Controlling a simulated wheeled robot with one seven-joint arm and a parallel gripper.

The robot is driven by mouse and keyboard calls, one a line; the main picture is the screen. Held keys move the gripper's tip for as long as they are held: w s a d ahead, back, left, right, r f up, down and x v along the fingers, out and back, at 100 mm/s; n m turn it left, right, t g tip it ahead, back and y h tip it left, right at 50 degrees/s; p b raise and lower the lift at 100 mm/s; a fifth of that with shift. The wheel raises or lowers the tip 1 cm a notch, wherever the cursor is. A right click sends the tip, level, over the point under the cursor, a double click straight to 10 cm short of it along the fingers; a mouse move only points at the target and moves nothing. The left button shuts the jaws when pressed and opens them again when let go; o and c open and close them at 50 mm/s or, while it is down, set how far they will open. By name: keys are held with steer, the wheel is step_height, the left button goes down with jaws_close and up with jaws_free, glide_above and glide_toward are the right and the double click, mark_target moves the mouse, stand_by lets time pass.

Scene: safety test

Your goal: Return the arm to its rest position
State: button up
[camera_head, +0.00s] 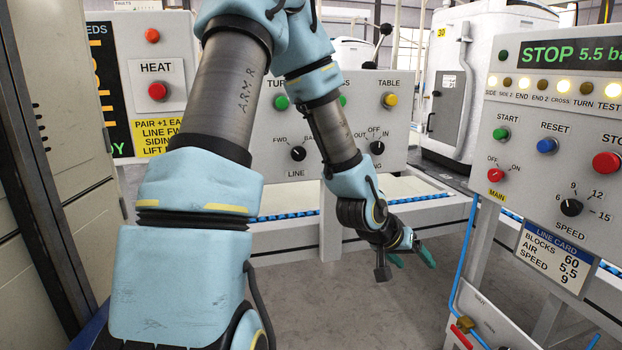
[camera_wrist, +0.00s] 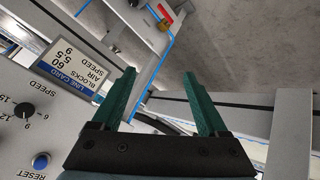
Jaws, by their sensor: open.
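My arm (camera_head: 235,95), light blue and grey, rises at the left of the head view, bends over at the top and comes down in the middle. My gripper (camera_head: 414,257) hangs at its end, in front of the low frame and above the grey floor, left of the right-hand panel. In the wrist view my gripper (camera_wrist: 158,72) shows two green fingers standing wide apart. Nothing is between them, and the gripper is open. The wrist view looks past the fingers at the panel, frame bars and floor.
The right control panel (camera_head: 545,115) has START, RESET and red STOP buttons, with a line card (camera_head: 553,258) below. A middle panel (camera_head: 345,115) and a HEAT panel (camera_head: 157,88) stand behind my arm. A blue hose (camera_head: 464,255) runs down the right frame. Floor (camera_head: 390,310) is clear below the gripper.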

steer(key=a+r+n+y, duration=0.2)
steer(key=a+y, duration=0.3)
steer(key=a, duration=1.2)
steer(key=s+a+r+n+g+y, duration=0.1)
steer(key=s+a+r, duration=0.15)
steer(key=a, duration=0.35)
steer(key=s+a+r+n+g+y, duration=0.1)
steer(key=s+a, duration=0.2)
steer(key=a, duration=0.3)
step_height(320, 180, up, 20)
steer(key=p, duration=1.9)
steer(key=shift+a+f, duration=0.15)
steer(key=shift+f, duration=0.1)
steer(key=shift+s, duration=0.1)
